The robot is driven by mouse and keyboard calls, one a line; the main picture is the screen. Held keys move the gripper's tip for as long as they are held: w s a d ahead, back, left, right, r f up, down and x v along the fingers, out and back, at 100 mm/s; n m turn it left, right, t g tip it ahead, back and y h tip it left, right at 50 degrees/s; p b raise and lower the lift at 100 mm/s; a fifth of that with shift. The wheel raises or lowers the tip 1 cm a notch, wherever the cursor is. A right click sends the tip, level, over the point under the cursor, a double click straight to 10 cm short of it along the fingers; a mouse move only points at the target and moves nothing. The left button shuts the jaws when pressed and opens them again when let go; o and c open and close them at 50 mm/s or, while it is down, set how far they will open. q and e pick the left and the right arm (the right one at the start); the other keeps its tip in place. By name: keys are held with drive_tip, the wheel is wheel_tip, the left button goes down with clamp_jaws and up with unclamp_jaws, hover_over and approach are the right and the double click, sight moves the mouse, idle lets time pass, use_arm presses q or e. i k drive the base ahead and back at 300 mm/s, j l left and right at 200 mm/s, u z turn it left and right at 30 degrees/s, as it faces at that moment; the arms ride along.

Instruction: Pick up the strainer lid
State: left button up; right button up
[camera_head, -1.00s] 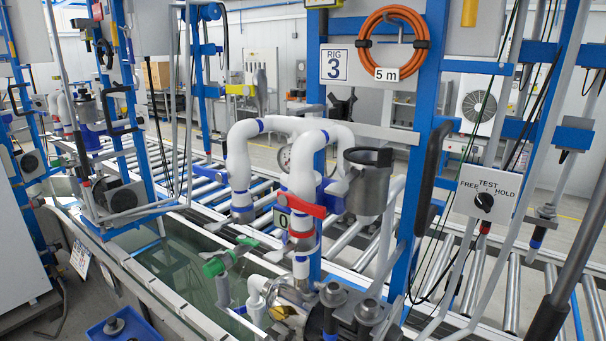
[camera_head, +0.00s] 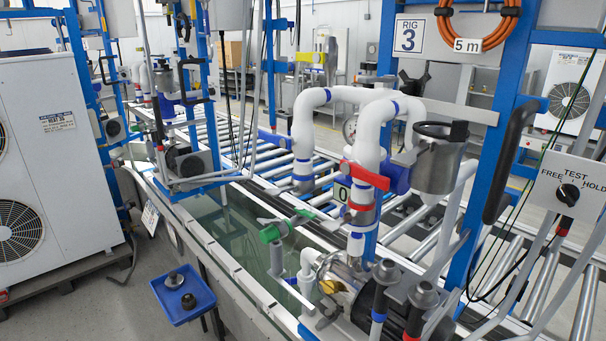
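The grey strainer pot (camera_head: 437,168) stands at the right of the white pipework, and its top looks open. A blue tray (camera_head: 205,312) at the lower left holds a grey round piece with a raised knob (camera_head: 174,279), which looks like the strainer lid. I cannot be sure of this at such a small size. A darker small round piece (camera_head: 188,302) lies beside it in the tray. Neither of my grippers shows in the view.
The water tank (camera_head: 225,228) lies behind the tray. A white cabinet unit (camera_head: 60,170) stands at the left. The green-handled valve (camera_head: 285,228) and pump (camera_head: 345,290) are right of the tray. Grey floor (camera_head: 110,310) is clear left of the tray.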

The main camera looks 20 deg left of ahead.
sight(174, 280)
drive_tip(key=u, duration=1.65)
